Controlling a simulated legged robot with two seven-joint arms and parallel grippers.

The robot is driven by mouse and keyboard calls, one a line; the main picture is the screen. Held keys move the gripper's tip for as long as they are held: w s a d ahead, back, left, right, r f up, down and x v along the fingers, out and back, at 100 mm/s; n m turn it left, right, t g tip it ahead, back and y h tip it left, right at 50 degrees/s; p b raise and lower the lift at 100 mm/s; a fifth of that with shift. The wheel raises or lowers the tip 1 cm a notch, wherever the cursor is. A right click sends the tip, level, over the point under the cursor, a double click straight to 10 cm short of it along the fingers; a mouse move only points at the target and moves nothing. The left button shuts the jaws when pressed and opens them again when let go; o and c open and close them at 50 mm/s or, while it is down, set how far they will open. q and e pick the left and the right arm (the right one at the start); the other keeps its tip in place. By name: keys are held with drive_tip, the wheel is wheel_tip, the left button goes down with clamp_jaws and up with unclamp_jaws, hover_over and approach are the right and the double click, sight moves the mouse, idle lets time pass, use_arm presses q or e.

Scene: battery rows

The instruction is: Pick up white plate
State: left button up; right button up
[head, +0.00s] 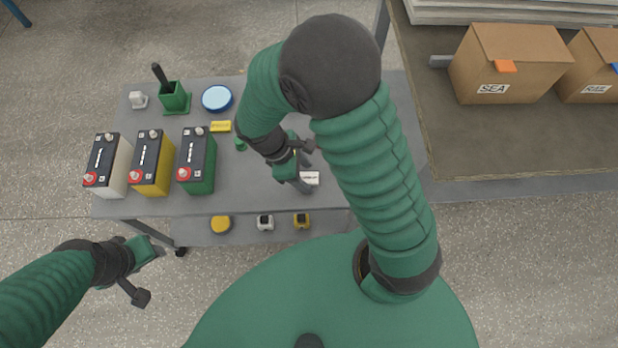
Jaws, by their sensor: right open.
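The white plate (310,178) is a small flat piece with dark lettering, lying on the grey table toward its front, right of the middle. My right gripper (306,167) is open at the plate, with its fingers apart. One fingertip is beside the plate's left end and partly covers it in this view. I cannot tell whether it touches the plate. My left gripper (147,272) is open and empty, out in front of the table at the lower left.
White, yellow and green batteries (197,163) stand in a row on the table's left. A yellow plate (220,127), a blue round tin (217,98) and a green holder (174,98) are behind. A lower shelf (190,231) holds small items. Boxes (510,62) stand at right.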

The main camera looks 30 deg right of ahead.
drive_tip(key=shift+a, duration=0.3)
drive_tip(key=c, duration=0.5)
drive_tip(key=shift+d, duration=0.1)
clamp_jaws()
drive_tip(key=shift+r, duration=0.15)
